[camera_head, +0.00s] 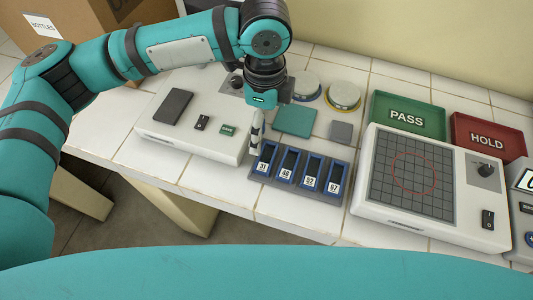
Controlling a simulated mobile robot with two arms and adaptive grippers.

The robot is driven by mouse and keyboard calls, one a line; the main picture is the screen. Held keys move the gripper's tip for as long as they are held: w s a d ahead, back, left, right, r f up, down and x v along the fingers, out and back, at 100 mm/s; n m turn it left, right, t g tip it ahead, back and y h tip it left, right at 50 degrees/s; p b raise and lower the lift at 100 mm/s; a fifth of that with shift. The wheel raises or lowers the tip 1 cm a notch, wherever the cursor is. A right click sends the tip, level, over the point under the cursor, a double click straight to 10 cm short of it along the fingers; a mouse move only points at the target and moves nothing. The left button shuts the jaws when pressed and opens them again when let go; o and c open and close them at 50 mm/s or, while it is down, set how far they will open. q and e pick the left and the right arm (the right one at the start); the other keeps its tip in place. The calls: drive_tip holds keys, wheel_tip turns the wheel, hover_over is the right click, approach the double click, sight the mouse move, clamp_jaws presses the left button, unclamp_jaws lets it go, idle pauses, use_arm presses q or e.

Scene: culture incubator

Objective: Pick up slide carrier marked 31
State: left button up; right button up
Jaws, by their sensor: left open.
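The slide carrier marked 31 (265,158) is a slim blue-framed holder with a dark window and a white label. It stands leftmost in a grey rack (293,190), beside similar carriers marked 48 (287,165), 52 (311,172) and 57 (335,177). My left gripper (256,133) points down just above and behind the upper left end of carrier 31. It is open; whether its fingertips touch the carrier cannot be told. My right gripper is out of view.
A white device (185,140) lies left of the rack. A gridded device (413,180) stands right, before a green PASS tray (408,113) and a red HOLD tray (488,137). A teal square (295,121), a grey block (341,132) and two round-lidded items lie behind the rack.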

use_arm(q)
hover_over(267, 156)
wheel_tip(267, 156, down, 7)
drive_tip(key=shift+w+a+f+p, duration=0.1)
drive_tip(key=shift+a+p, duration=0.05)
drive_tip(key=shift+p, duration=0.15)
drive_tip(key=shift+f+p, duration=0.6)
drive_tip(key=shift+f, duration=2.15)
drive_tip(key=c, duration=1)
drive_tip(key=shift+r, duration=0.1)
drive_tip(key=shift+c, duration=0.2)
